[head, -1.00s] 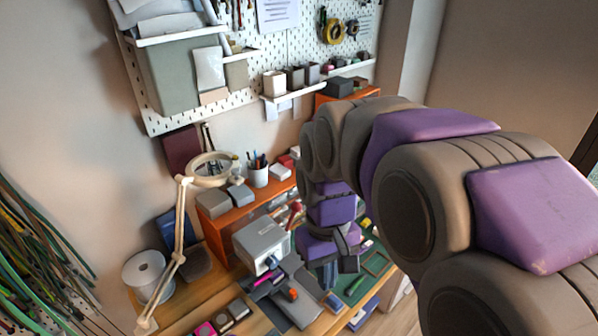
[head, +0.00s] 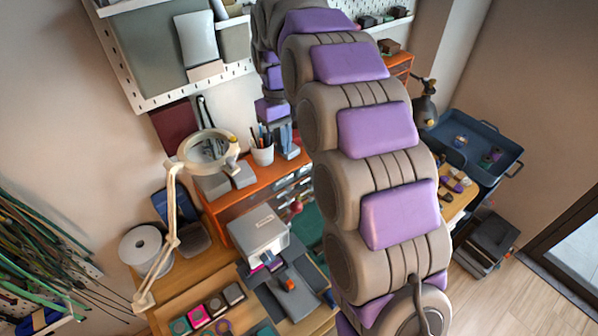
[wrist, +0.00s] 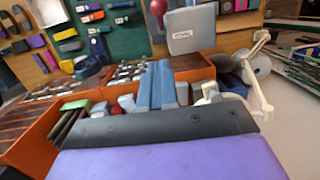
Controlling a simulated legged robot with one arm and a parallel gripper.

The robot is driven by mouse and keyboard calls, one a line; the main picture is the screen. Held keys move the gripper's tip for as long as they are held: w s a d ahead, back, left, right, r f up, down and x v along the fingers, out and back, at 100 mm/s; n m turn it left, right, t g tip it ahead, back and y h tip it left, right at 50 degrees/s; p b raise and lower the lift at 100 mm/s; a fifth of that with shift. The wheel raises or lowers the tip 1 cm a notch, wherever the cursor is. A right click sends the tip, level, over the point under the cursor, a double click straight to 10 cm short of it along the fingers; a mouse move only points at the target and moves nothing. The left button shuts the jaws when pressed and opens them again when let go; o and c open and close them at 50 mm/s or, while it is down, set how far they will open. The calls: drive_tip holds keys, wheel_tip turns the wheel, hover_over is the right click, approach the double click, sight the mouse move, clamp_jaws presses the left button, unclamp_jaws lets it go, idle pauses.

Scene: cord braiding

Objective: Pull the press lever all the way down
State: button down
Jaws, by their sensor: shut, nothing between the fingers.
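The press is a pale grey box (head: 258,234) on the bench in the head view. Its lever shows as a red knob (head: 296,206) at the press's right rear. My gripper (head: 288,152) hangs beyond the press, over the orange shelf, apart from the lever. In the wrist view its blue-grey fingers (wrist: 156,68) are shut with nothing between them.
An orange shelf (head: 228,207) with boxes and a pen cup (head: 262,154) stands behind the press. A ring magnifier lamp (head: 208,151) and a white spool (head: 146,245) are at the left. A blue tray cart (head: 480,138) stands at the right.

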drive_tip(key=s+d+f+b, duration=0.1)
drive_tip(key=s+f, duration=0.3)
drive_tip(key=f, duration=0.8)
drive_tip(key=shift+d+b, duration=0.25)
drive_tip(key=shift+b, duration=0.1)
drive_tip(key=shift+a, duration=0.15)
idle(0.4)
